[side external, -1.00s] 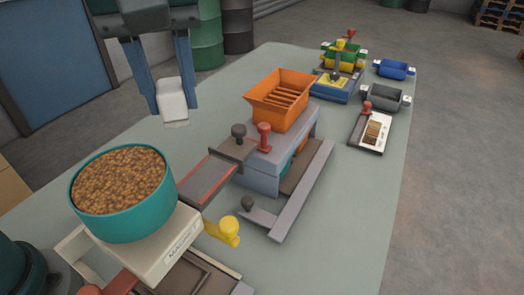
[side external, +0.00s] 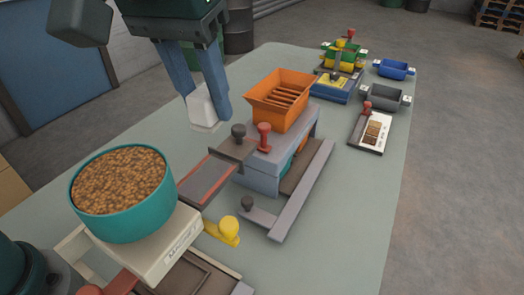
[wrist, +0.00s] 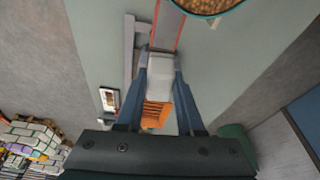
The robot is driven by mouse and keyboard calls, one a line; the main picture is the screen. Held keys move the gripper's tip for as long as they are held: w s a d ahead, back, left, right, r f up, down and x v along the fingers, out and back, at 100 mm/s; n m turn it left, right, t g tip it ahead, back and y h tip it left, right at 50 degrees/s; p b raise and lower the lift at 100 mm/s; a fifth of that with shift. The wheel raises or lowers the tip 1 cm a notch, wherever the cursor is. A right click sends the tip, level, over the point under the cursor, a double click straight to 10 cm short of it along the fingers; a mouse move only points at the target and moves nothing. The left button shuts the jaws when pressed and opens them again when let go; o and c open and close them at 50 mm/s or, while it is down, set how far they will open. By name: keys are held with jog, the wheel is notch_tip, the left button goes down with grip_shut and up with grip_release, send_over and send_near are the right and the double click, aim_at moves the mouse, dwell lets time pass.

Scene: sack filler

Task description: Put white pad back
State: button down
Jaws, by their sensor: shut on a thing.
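The white pad (side external: 201,107) is a small pale block held between the two blue fingers of my gripper (side external: 204,100). It hangs above the table, left of the orange hopper and behind the grey tray with red edges (side external: 208,180). In the wrist view the pad (wrist: 160,76) sits between the fingertips of my gripper (wrist: 160,72), which are shut on its sides. It partly covers the hopper and the tray end there.
The orange hopper (side external: 281,97) stands on a grey block with red and dark knobs close by. A teal bowl of brown pellets (side external: 124,228) sits on a scale at front left. Coloured bins stand at the back right. Bare table lies left of the tray.

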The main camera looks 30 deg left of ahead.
jog(key=w+d+f+m+g+h, duration=0.1)
jog(key=d+f+m+h, duration=0.3)
jog(key=d+m, duration=0.65)
jog(key=m+g, duration=0.2)
jog(key=m, duration=0.7)
send_over(315, 286)
jog(key=a, duration=0.1)
notch_tip(315, 286, down, 10)
notch_tip(315, 286, down, 10)
jog(key=shift+r, duration=0.15)
jog(key=shift+f, duration=0.2)
jog(key=c, duration=0.5)
grip_release()
jog(key=shift+r, duration=0.15)
jog(key=v, duration=1.2)
jog(key=shift+d+r, duration=0.15)
